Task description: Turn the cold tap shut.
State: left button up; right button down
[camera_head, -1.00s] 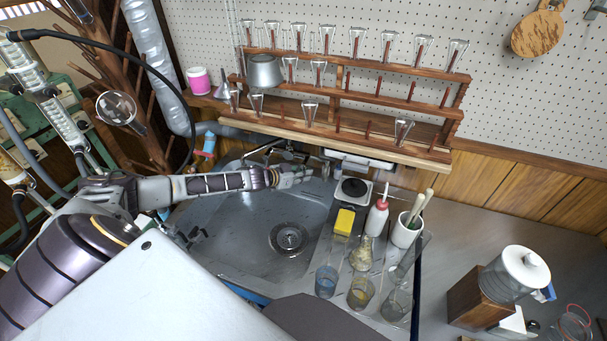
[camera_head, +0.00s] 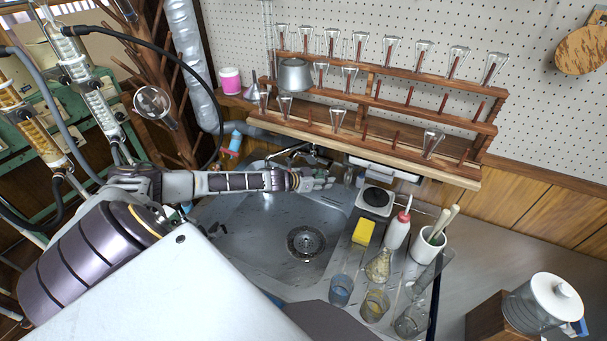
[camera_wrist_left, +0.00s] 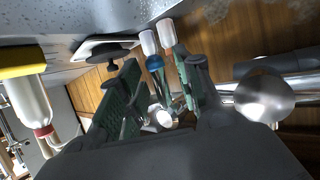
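My left gripper (camera_head: 320,179) is at the back edge of the steel sink (camera_head: 265,232), just in front of the metal tap fittings (camera_head: 290,152). In the left wrist view its two green-padded fingers (camera_wrist_left: 160,95) are apart. Between them shows a small tap handle with a blue collar (camera_wrist_left: 155,63) and pale ends; I take it as the cold tap. Whether either pad touches it I cannot tell. In the head view the gripper hides this handle. My right gripper is not in view.
Right of the sink stand a black-topped device (camera_head: 375,201), a yellow sponge (camera_head: 363,233), a red-tipped bottle (camera_head: 397,230), a white pot (camera_head: 428,245) and several glass vessels. A wooden rack (camera_head: 385,150) of glassware overhangs behind. In the wrist view a round metal knob (camera_wrist_left: 263,96) is close on the right.

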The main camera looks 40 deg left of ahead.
pick_arm(q)
jog(key=v, duration=0.9)
dwell(1.5)
jog(key=shift+v, duration=1.1)
jog(key=shift+s+f, duration=0.1)
dwell(0.6)
